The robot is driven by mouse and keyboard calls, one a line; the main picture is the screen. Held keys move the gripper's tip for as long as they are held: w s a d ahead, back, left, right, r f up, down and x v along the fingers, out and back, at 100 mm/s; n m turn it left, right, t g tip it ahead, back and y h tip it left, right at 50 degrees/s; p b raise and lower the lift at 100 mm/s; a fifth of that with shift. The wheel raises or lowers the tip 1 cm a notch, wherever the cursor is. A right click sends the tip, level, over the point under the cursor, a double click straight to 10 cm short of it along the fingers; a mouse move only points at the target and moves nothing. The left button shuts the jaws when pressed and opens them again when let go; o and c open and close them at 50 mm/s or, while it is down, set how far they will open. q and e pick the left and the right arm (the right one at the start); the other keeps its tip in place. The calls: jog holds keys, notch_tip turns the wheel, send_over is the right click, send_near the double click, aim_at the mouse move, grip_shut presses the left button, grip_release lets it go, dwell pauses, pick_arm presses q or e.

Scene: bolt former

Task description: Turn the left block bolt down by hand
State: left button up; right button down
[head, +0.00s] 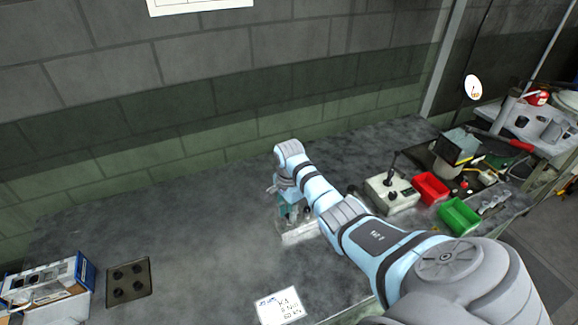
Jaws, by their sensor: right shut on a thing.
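My right arm reaches in from the lower right to the middle of the bench. My right gripper (287,207) points down over a small pale metal block (297,236) on the bench top. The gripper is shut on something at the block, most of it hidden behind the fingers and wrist. I cannot make out the left block bolt by itself. A small dark part (308,210) shows at the right of the fingers. My left gripper is not in view.
A control box (391,196), a red bin (431,188) and a green bin (459,216) stand right of the arm. A paper card (280,305) lies at the front. A dark plate with holes (128,283) and a blue-white box (50,281) are at left. The left-middle bench is clear.

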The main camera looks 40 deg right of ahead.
jog(key=shift+w+d+r, duration=0.15)
jog(key=c, duration=1.4)
grip_release()
jog(key=shift+c, duration=0.2)
notch_tip(320, 180, up, 7)
jog(key=shift+r, duration=0.2)
